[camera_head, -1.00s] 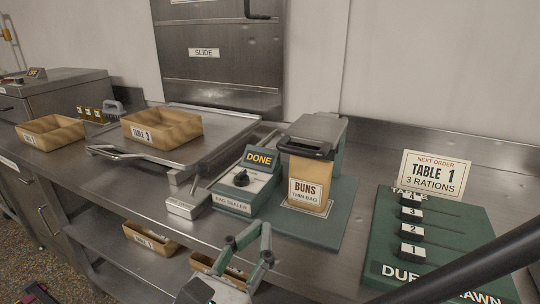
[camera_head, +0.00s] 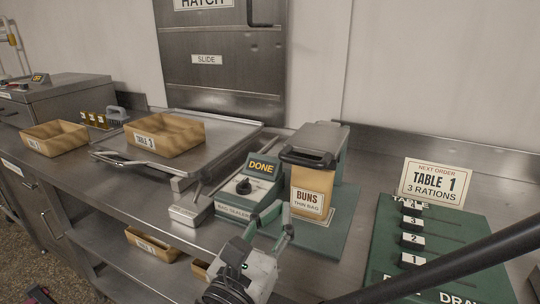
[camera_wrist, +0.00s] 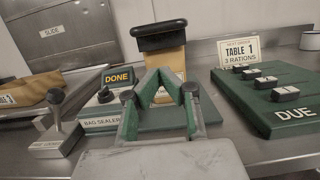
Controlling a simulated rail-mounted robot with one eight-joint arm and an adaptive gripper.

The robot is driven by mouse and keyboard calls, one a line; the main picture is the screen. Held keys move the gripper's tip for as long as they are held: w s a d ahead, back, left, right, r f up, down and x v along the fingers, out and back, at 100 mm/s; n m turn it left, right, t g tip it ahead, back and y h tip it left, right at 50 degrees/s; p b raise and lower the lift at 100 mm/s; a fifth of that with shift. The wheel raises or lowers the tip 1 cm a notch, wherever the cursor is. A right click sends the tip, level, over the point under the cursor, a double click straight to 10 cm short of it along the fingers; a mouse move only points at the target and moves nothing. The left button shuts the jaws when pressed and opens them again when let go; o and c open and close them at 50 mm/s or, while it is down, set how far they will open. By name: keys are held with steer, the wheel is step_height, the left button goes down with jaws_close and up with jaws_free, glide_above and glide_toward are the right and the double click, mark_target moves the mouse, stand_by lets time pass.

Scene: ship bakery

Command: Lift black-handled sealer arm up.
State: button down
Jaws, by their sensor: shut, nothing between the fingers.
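The black-handled sealer arm (camera_head: 307,158) lies low across the top of a tan bag labelled BUNS THIN BAG (camera_head: 310,191). Its dark handle bar also shows in the wrist view (camera_wrist: 160,36), above and beyond my fingers. The green bag sealer control box (camera_head: 246,192) has a black knob and a display reading DONE, left of the bag. My gripper (camera_head: 274,214) is in front of the bag, below the handle and apart from it. In the wrist view its green fingers (camera_wrist: 158,73) come together, shut and empty, and cover part of the bag.
A small lever with a dark knob (camera_wrist: 55,97) stands left of the control box. A green order board (camera_head: 440,245) with numbered blocks and a TABLE 1 sign (camera_head: 436,181) is right. A tray (camera_head: 215,147) carrying a tan box (camera_head: 165,134) is left.

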steer(key=w+d+r+p, duration=0.2)
steer(key=w+r+p, duration=0.1)
steer(key=w+r, duration=0.1)
steer(key=shift+w+d, duration=0.35)
steer(key=shift+w, duration=0.15)
